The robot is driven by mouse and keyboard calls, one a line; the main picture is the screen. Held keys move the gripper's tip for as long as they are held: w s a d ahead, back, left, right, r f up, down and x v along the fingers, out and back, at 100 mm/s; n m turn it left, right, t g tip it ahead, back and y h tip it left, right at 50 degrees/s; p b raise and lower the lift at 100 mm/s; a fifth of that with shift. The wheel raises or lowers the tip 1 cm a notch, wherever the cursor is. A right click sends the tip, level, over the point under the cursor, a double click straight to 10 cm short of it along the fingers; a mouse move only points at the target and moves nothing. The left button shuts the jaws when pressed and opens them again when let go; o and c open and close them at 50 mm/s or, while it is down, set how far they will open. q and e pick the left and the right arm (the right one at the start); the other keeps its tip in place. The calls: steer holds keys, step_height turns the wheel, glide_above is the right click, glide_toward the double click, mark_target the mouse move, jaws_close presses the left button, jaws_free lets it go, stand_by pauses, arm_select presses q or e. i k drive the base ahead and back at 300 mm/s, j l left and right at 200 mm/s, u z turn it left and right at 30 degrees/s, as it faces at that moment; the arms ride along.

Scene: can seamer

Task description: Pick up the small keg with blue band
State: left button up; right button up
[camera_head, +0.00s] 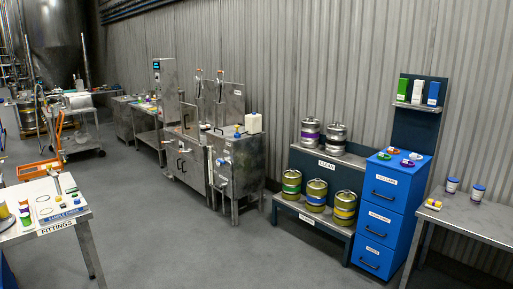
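Several small kegs stand upright on a two-level rack (323,219) against the corrugated wall. On the lower shelf, a keg with a green band (291,184) is at left, a gold keg with a blue-violet band (316,195) is in the middle, and a gold keg with a yellow band (344,208) is at right. On the upper shelf, labelled CLEAN, are a silver keg with a purple band (310,132) and a silver keg (336,139) whose band colour is unclear. Neither of my grippers is in view.
A blue drawer cabinet (379,211) stands right of the rack, with a metal table (470,216) beyond it. Steel machines (236,160) line the wall at left. A FITTINGS table (70,222) is in the left foreground. The grey floor before the rack is clear.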

mark_target(316, 188)
steer(key=i+l+z, duration=0.1)
steer(key=i, duration=0.65)
steer(key=i+z, duration=0.1)
steer(key=i, duration=0.6)
steer(key=i+z, duration=0.1)
steer(key=i, duration=1.4)
steer(key=i+z, duration=0.15)
steer(key=i, duration=0.55)
steer(key=i+j+z, duration=0.1)
steer(key=i, duration=0.65)
steer(key=i+j+z, duration=0.1)
steer(key=i+j, duration=0.2)
steer(key=i, duration=0.4)
steer(key=i+j+z, duration=0.1)
steer(key=i+j, duration=0.15)
steer(key=i, duration=0.5)
